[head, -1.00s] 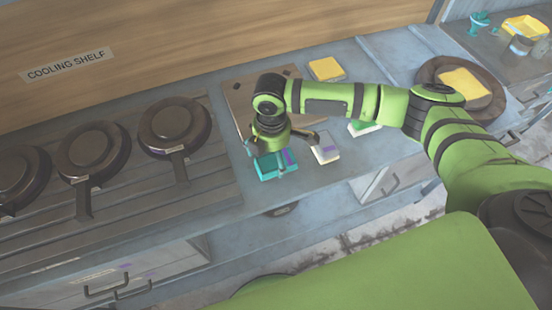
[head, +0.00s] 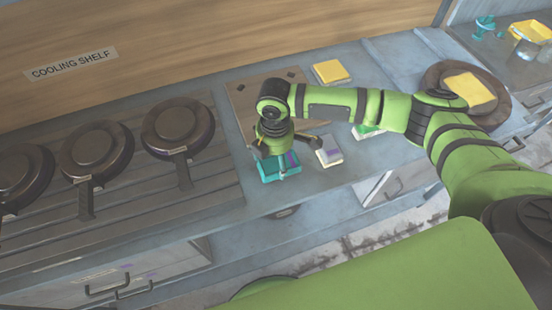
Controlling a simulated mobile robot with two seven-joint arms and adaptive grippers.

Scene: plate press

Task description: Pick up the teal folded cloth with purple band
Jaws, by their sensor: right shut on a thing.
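The teal folded cloth with a purple band (head: 270,170) is at the front part of the counter, right of the dark pans. My right gripper (head: 280,168) comes down over it from above and is shut on it. The gripper's wrist hides part of the cloth's far side. I cannot tell whether the cloth is lifted or still touches the counter. My left gripper is not in view.
A white and purple cloth (head: 329,156) lies just right of the gripper. A green and white cloth (head: 366,133) and a yellow cloth (head: 331,71) lie farther off. Several pans (head: 177,128) stand on the slatted rack at left. A wooden board (head: 243,98) lies behind.

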